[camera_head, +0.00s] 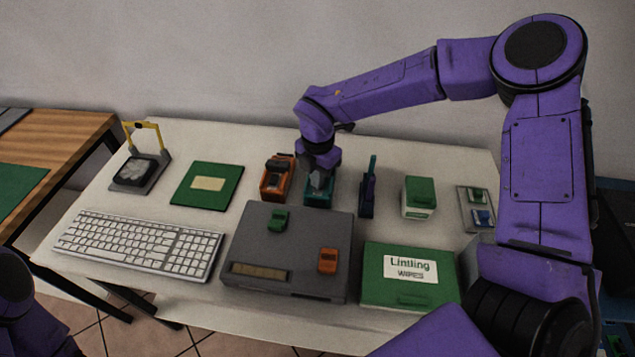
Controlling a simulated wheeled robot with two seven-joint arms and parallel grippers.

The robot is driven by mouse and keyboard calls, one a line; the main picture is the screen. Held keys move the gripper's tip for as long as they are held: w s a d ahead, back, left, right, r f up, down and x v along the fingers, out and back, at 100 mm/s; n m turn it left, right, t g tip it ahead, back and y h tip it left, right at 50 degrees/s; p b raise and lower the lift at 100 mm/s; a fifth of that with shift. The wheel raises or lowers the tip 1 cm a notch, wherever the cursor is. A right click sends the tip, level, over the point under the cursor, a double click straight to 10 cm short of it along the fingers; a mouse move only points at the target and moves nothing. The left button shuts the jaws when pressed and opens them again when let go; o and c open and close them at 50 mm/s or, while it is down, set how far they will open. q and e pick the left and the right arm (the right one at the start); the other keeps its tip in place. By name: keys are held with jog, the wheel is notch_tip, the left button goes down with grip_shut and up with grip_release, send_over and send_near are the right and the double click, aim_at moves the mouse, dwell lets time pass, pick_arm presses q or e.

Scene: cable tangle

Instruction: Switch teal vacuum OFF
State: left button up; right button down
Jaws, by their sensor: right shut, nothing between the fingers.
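The teal vacuum (317,198) is a small teal block at the back middle of the white table, behind the grey box. My right gripper (320,183) points down right over its top and covers much of it. The fingers are shut with nothing between them. I cannot tell whether they touch the vacuum, and its switch is hidden behind the gripper. Part of my left arm shows in the bottom left corner, but its gripper is out of view.
An orange device (275,180) stands close left of the vacuum, and a dark upright tool (368,195) close right. The grey box (285,250) is in front, beside a green wipes box (410,290) and a keyboard (140,243). A small green-and-white box (419,197) stands further right.

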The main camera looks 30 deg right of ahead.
jog(key=shift+f, duration=0.25)
jog(key=shift+w+r+p, duration=0.1)
jog(key=shift+r+p, duration=0.4)
jog(key=shift+r, duration=0.3)
jog(key=shift+r+p, duration=1.85)
jog(key=shift+r, duration=0.85)
jog(key=shift+r, duration=0.1)
